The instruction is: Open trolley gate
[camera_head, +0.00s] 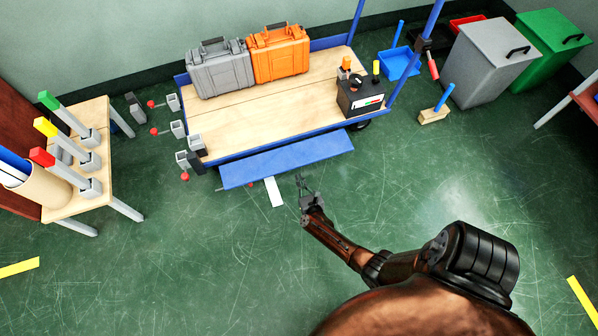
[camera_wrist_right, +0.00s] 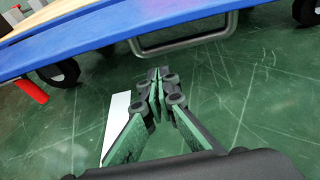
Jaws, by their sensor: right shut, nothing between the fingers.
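The trolley (camera_head: 230,125) has a wooden deck with blue edges. Its gate looks like the long blue panel (camera_head: 285,160) along the near side, which slants outward and down from the deck edge. The blue edge also shows in the right wrist view (camera_wrist_right: 110,38), with a grey bar handle (camera_wrist_right: 185,42) below it. My right gripper (camera_head: 301,180) is in front of the panel, near its lower edge. In the wrist view the right fingers (camera_wrist_right: 158,74) are together and empty, just below the handle and apart from it. My left gripper is not in view.
Grey (camera_head: 220,70) and orange (camera_head: 278,55) cases and a black box (camera_head: 360,98) stand on the deck. A white strip (camera_head: 274,191) lies on the floor beside the gripper. A small table (camera_head: 100,165) stands left, bins (camera_head: 488,60) at the right. The near floor is clear.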

